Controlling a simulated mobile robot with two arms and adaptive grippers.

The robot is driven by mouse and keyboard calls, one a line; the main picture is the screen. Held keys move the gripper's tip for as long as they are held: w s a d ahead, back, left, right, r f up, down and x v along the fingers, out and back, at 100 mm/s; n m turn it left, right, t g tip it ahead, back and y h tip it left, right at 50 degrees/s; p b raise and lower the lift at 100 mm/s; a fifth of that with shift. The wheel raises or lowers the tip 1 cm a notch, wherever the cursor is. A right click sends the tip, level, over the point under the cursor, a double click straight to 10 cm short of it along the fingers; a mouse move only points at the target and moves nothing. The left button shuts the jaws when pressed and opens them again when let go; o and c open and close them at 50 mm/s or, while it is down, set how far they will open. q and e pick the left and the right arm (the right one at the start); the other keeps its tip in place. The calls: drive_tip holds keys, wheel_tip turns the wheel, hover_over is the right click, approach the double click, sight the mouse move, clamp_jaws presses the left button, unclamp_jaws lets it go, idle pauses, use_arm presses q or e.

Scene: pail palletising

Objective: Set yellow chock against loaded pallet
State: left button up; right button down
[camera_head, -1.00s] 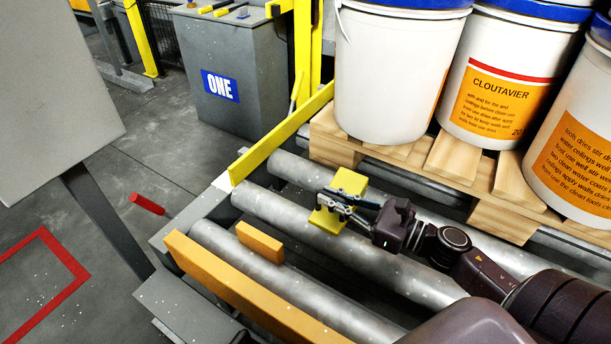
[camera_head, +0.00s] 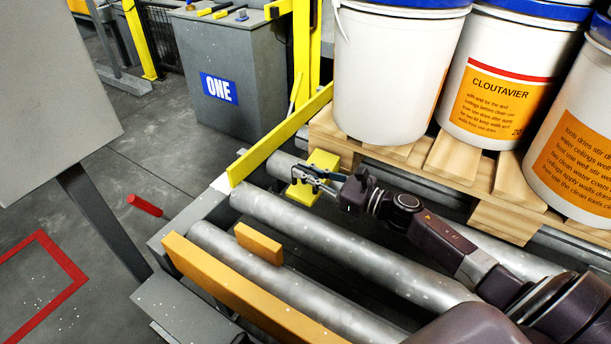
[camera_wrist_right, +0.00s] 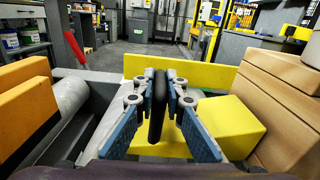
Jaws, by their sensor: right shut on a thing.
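The yellow chock (camera_head: 323,159) sits over the rollers beside the left end of the loaded wooden pallet (camera_head: 452,158). My right gripper (camera_head: 308,179) is shut on it, with chock showing on both sides of the fingers. In the right wrist view the fingers (camera_wrist_right: 160,95) close around a dark upright piece, and a yellow block of the chock (camera_wrist_right: 228,125) lies right beside the pallet's wood (camera_wrist_right: 290,95). I cannot tell whether chock and pallet touch, or whether the chock rests on a roller. My left gripper is not in view.
White pails (camera_head: 395,75) with blue lids stand on the pallet. A yellow rail (camera_head: 280,135) crosses the conveyor end close to the chock. An orange block (camera_head: 259,243) and a long orange rail (camera_head: 235,290) lie at the near side. A grey cabinet marked ONE (camera_head: 255,65) stands behind.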

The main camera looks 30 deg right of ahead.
drive_tip(key=shift+w+f, duration=0.1)
drive_tip(key=shift+f, duration=0.3)
drive_tip(key=c, duration=2)
unclamp_jaws()
drive_tip(key=v, duration=1.2)
drive_tip(key=shift+f, duration=0.1)
